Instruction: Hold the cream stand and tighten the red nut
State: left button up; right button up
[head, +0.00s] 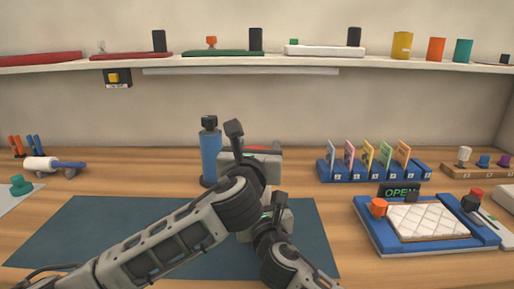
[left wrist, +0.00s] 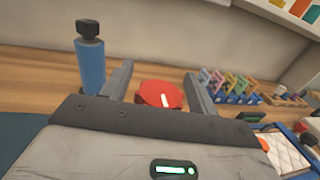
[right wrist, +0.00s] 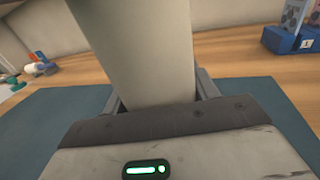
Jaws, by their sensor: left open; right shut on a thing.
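The red nut (left wrist: 160,95) shows in the left wrist view with a white mark on it. My left gripper (left wrist: 158,76) is open, with one finger on each side of the nut; I cannot tell whether they touch it. In the head view only a red sliver of the nut (head: 262,147) shows behind my left gripper. The cream stand (right wrist: 135,45) rises between the fingers of my right gripper (right wrist: 157,92), which is shut on it. In the head view my arms hide the stand.
A blue cylinder with a black top (head: 209,155) stands just left of my left gripper. A dark mat (head: 90,235) lies beneath. A blue card rack (head: 375,172) and a blue tray with a quilted pad (head: 425,220) are at the right. A shelf (head: 110,65) runs along the wall.

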pick_arm(q)
jog(key=c, duration=1)
